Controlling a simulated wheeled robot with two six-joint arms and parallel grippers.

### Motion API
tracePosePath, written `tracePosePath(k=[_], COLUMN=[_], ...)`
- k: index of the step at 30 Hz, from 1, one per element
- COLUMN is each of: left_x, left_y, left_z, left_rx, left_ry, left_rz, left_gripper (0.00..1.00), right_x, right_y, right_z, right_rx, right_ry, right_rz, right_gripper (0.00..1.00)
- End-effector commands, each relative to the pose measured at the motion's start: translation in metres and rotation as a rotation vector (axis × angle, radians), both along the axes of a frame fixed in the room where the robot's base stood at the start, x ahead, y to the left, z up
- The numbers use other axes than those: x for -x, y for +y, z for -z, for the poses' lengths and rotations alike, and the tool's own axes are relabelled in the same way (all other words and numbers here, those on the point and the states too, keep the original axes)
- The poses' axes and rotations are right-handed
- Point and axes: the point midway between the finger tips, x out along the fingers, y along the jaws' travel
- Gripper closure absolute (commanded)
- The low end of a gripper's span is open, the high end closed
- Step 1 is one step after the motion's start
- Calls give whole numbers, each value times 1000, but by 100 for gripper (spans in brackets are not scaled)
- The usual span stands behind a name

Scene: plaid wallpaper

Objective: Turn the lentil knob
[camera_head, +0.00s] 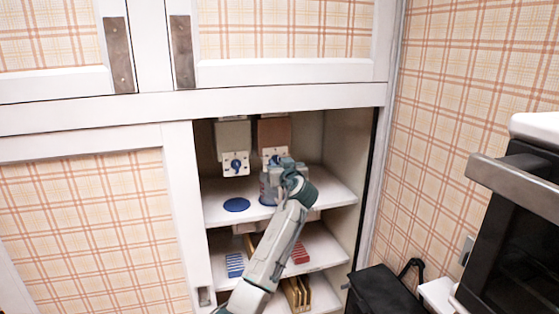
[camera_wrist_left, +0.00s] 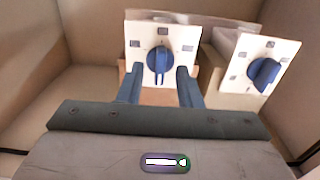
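Two dispensers hang in the open cupboard, each with a white plate and a blue knob. The left one has a pale hopper (camera_head: 233,135) and its knob (camera_head: 236,166); the right one has a brown hopper (camera_head: 274,131). No label tells which is lentil. My left gripper (camera_head: 275,166) is at the right dispenser's plate and partly hides its knob. In the left wrist view, the fingers (camera_wrist_left: 160,78) are open, one on each side of that blue knob (camera_wrist_left: 159,60); I cannot tell whether they touch it. The other knob (camera_wrist_left: 263,73) is to the right there. My right gripper is not in view.
Blue packs (camera_head: 235,265) and red packs (camera_head: 300,252) lie below. An oven (camera_head: 515,220) and a black bag (camera_head: 385,291) are at right.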

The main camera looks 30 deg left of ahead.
Motion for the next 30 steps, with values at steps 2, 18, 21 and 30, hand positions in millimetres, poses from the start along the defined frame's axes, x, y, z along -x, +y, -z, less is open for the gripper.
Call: tracePosePath(k=[2, 18, 21, 30], left_x=[-2, -2, -2, -3], left_y=[2, 2, 2, 2], left_z=[0, 0, 0, 1], left_rx=[0, 0, -3, -66], left_ry=[0, 0, 3, 75], left_rz=[0, 1, 1, 0], left_gripper=[68, 100, 100, 100], right_x=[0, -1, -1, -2], right_y=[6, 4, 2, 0], right_z=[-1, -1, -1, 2], right_rx=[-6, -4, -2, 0], right_ry=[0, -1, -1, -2], right_rz=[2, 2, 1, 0], right_gripper=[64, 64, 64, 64])
